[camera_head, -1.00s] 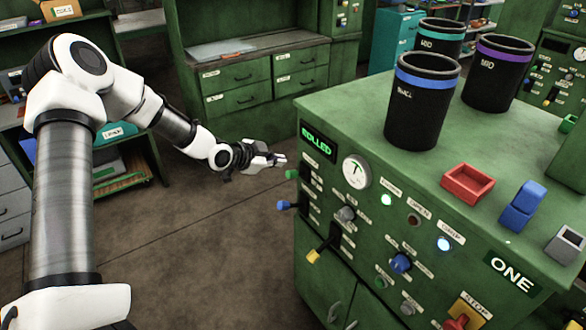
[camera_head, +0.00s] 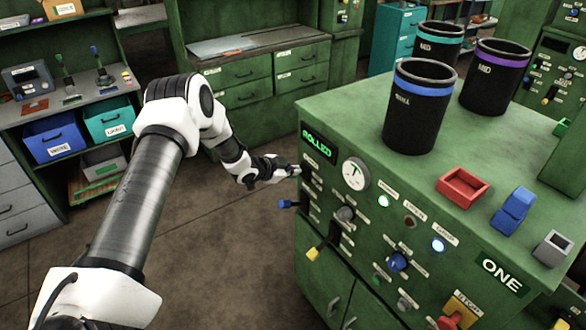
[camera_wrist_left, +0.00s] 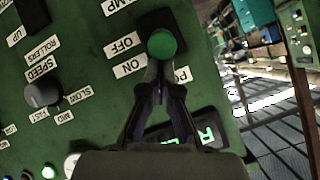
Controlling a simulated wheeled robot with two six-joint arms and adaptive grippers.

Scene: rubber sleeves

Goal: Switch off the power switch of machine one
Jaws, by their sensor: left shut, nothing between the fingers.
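Machine one (camera_head: 345,115) is the green cabinet at right in the head view, with a dark "ONE" plate (camera_head: 502,272) and a lit green display (camera_head: 317,147). Its power switch is a lever with a round green knob (camera_wrist_left: 162,44) in the left wrist view, beside "OFF" and "ON" labels. A third label beginning "PO" is partly hidden. My left gripper (camera_head: 297,171) is at the panel's upper left edge and hides the knob in the head view. In the left wrist view my left gripper (camera_wrist_left: 160,75) is shut, its tips right at the knob; contact is unclear. My right gripper is not in view.
A blue-tipped lever (camera_head: 284,204) and a yellow-tipped lever (camera_head: 313,254) stick out below. A speed knob (camera_wrist_left: 43,93) is near the switch. Black bins, a red tray (camera_head: 464,187) and a blue block (camera_head: 513,211) stand on top. The floor at left is open.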

